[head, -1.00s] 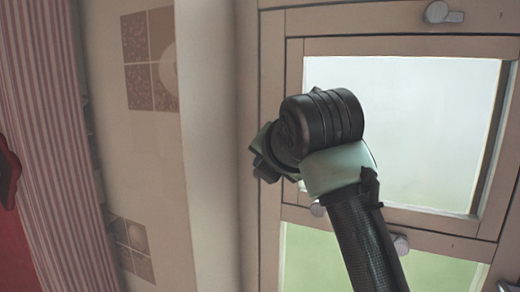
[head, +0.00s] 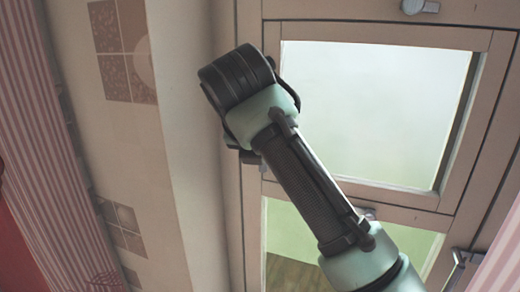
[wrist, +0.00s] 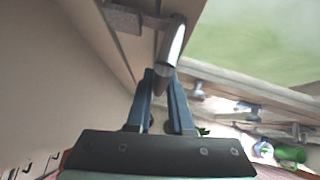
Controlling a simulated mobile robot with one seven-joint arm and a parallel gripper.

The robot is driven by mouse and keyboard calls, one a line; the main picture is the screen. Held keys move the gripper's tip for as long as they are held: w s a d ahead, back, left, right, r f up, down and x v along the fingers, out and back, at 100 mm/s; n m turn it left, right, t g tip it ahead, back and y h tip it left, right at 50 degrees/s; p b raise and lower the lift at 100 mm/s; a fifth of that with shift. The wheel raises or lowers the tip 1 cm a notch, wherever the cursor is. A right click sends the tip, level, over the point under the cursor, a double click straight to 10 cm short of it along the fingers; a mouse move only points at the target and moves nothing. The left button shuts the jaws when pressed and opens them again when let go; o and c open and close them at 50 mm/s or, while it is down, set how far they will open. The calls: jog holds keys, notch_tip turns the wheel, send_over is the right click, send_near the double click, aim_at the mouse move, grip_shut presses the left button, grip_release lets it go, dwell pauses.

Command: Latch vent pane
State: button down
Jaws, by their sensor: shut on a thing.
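The vent pane (head: 375,110) is the upper pale glass in a beige wooden frame in the head view. I cannot tell whether it sits flush in the outer frame. In the wrist view, a metal handle (wrist: 172,45) on a flat mount (wrist: 130,18) sticks out from the frame. My gripper (wrist: 162,82) is shut on the lower end of this handle. In the head view my wrist and arm hide the gripper's fingers and the handle. A round catch (head: 412,6) with a short lever sits on the frame above the pane.
A small knob (head: 366,213) is on the frame under the pane, close to my arm. A lower glass pane (head: 282,228) lies below. A tiled wall (head: 122,62) and striped curtain (head: 28,130) are at left. A green item (wrist: 290,154) lies far below.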

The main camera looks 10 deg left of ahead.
dwell(0.4)
jog(key=c, duration=0.8)
grip_release()
jog(key=shift+d, duration=0.1)
jog(key=b+v, duration=0.5)
jog(key=v, duration=0.8)
